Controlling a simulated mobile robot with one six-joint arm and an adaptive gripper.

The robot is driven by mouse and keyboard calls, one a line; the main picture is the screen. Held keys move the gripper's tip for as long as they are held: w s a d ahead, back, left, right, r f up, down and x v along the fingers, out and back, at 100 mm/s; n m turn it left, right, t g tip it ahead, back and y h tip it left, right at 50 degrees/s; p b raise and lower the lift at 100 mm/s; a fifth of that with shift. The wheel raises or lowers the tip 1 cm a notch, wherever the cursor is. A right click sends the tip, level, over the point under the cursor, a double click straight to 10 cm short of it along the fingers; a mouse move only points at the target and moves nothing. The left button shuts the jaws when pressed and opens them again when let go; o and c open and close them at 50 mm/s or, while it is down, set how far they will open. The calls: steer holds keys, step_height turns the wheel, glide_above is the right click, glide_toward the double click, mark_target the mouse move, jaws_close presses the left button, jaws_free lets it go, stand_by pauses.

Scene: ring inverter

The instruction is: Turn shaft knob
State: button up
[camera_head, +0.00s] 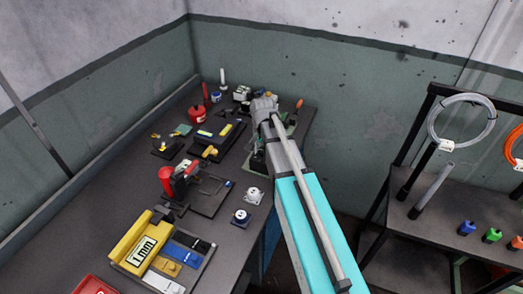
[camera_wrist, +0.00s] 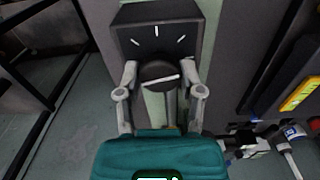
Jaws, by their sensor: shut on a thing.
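The shaft knob (camera_wrist: 160,75) is a round dark knob with a white pointer line, in the wrist view. It sits on a dark box (camera_wrist: 155,28) with several white tick marks above the knob. My gripper (camera_wrist: 160,82) has one finger on each side of the knob and is shut on it. The pointer line lies nearly level, rising slightly to the right. In the head view my arm reaches to the far end of the bench, and my gripper (camera_head: 264,108) is small there; the knob is hidden behind it.
A dark workbench (camera_head: 95,235) holds a red hand tool (camera_head: 172,182), a yellow 1 mm block (camera_head: 142,245) and several small devices. A rack (camera_head: 430,170) with wire coils stands at the right. In the wrist view, bench items lie at the lower right.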

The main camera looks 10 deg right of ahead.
steer(key=n, duration=0.6)
steer(key=shift+w+a, duration=0.1)
steer(key=shift+w, duration=0.1)
stand_by(0.5)
steer(key=o, duration=1.2)
steer(key=shift+c, duration=0.2)
steer(key=shift+s, duration=0.1)
steer(key=s+n, duration=0.1)
steer(key=s, duration=1.5)
steer(key=shift+s+a+n, duration=0.2)
steer(key=shift+s+n, duration=0.05)
steer(key=shift+n, duration=0.05)
